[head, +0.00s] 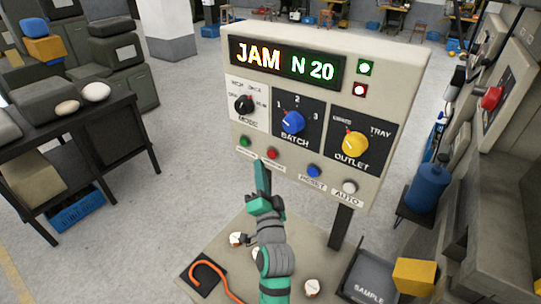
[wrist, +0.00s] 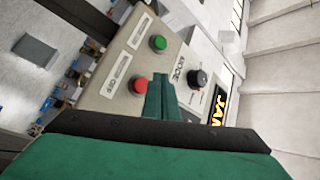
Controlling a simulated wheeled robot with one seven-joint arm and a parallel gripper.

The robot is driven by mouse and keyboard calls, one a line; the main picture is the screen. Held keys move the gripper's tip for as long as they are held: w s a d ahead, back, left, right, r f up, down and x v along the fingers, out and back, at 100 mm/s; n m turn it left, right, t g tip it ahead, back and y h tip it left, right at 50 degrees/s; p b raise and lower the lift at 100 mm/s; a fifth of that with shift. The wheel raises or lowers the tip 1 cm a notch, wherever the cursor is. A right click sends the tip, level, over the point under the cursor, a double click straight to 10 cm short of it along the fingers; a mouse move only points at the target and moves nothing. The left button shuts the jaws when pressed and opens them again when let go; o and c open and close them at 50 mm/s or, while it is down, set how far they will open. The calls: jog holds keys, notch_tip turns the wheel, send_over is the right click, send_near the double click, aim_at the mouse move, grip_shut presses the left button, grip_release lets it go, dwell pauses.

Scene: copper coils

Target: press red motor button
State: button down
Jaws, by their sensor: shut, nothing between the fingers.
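The red button (head: 272,154) is in the bottom row of the control panel (head: 240,110), right of a green button (head: 244,141). My gripper (head: 262,170) points up at the panel, its shut, empty fingertips just below and left of the red button in the head view. In the wrist view the red button (wrist: 139,85) shows uncovered beside my shut fingers (wrist: 160,85), with the green button (wrist: 157,43) above it. I cannot tell whether the fingertips touch the panel. The display (head: 286,64) reads "JAM N 20".
Blue (head: 313,171) and white (head: 349,187) buttons lie right on the same row, with black, blue and yellow knobs above. A platform below holds an orange hook (head: 208,268) and small coils. A sample bin (head: 368,285) and blue cylinder (head: 428,185) stand right.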

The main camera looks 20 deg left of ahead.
jog(key=shift+w+d, duration=0.2)
jog(key=shift+w, duration=0.35)
jog(key=shift+w+d, duration=0.2)
jog(key=shift+w, duration=0.35)
dwell(1.3)
jog(key=shift+w+d, duration=0.2)
jog(key=shift+w, duration=0.2)
jog(key=shift+w+d, duration=0.15)
jog(key=shift+w, duration=0.35)
dwell(0.8)
jog(key=shift+s, duration=0.1)
jog(key=shift+s+a, duration=0.3)
jog(key=shift+s, duration=0.5)
jog(key=shift+s+a, duration=0.3)
jog(key=shift+s, duration=0.5)
jog(key=shift+s+a, duration=0.25)
jog(key=shift+s, duration=0.5)
jog(key=shift+s+a, duration=0.3)
jog(key=shift+s, duration=0.5)
